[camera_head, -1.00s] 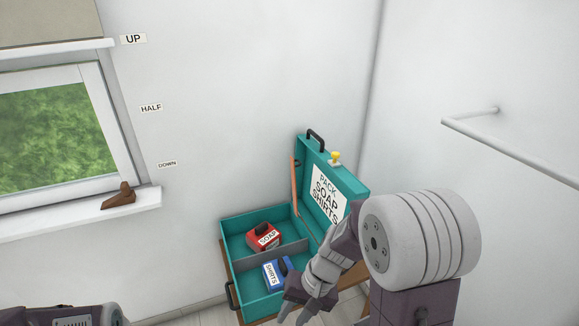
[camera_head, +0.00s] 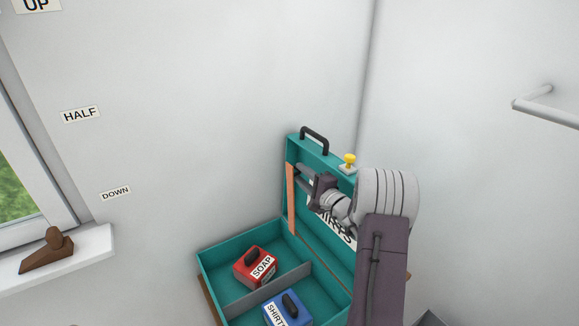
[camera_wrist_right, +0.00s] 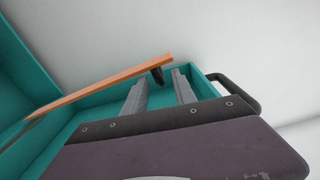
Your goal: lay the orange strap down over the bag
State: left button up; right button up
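The teal bag (camera_head: 213,258) is an open case with its lid (camera_head: 301,152) standing upright. The orange strap (camera_head: 291,205) stands upright along the lid's left edge. My right gripper (camera_head: 300,173) is beside the strap's upper part, in front of the lid. My left gripper is out of view.
A red soap box (camera_head: 256,267) and a blue shirts box (camera_head: 287,309) sit in separate compartments. A white rail (camera_head: 545,107) is at right; a brown wedge (camera_head: 47,252) lies on the sill.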

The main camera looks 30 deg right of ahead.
jog(key=w, duration=0.6)
jog(key=shift+a+p, duration=0.3)
grip_shut()
jog(key=shift+f, duration=0.1)
dwell(0.8)
